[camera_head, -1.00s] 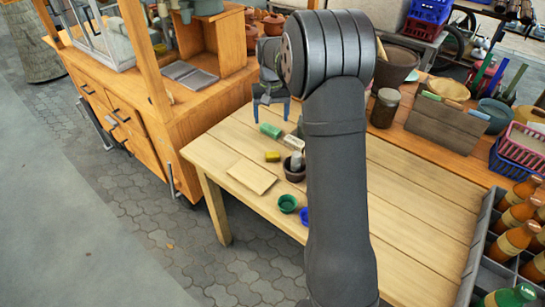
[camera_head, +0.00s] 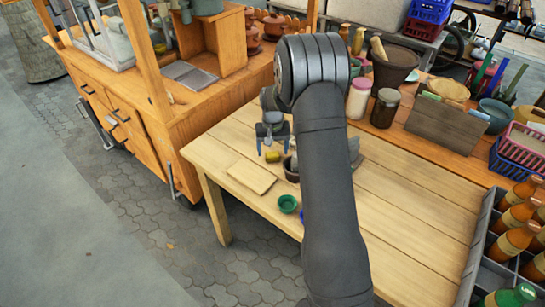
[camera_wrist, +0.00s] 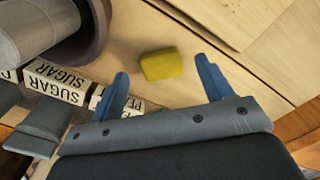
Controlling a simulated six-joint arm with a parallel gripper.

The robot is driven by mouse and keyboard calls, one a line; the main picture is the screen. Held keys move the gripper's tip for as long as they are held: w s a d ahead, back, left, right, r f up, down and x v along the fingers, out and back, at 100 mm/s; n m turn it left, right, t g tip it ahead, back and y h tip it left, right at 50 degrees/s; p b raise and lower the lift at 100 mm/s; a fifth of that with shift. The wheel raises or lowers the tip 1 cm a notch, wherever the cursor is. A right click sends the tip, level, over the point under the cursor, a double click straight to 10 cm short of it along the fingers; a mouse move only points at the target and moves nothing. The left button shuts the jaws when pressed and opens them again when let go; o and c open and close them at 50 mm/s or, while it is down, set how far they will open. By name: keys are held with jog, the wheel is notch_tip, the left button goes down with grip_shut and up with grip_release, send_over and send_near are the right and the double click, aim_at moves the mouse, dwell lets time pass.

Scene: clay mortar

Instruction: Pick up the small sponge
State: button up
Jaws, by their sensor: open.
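The small sponge is a yellow block (camera_wrist: 162,64) lying on the wooden table. In the wrist view it sits between and beyond my two blue fingertips, and it also shows in the head view (camera_head: 273,156) just below the gripper. My gripper (camera_wrist: 163,88) is open and empty, with its fingers spread wider than the sponge. In the head view my gripper (camera_head: 274,146) hangs over the table's left part, at the sponge. The fingers do not touch the sponge in the wrist view.
A brown mortar (camera_head: 291,169) stands close to the sponge, partly behind my arm. A wooden board (camera_head: 252,177) lies to the left. A green bowl (camera_head: 288,203) is nearer the front edge. Blocks lettered SUGAR (camera_wrist: 58,80) lie left of the fingers.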

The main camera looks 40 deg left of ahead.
aim_at(273, 155)
notch_tip(273, 155, down, 2)
jog(key=shift+f, duration=0.15)
jog(key=c, duration=1.1)
notch_tip(273, 155, up, 10)
jog(key=shift+r, duration=0.1)
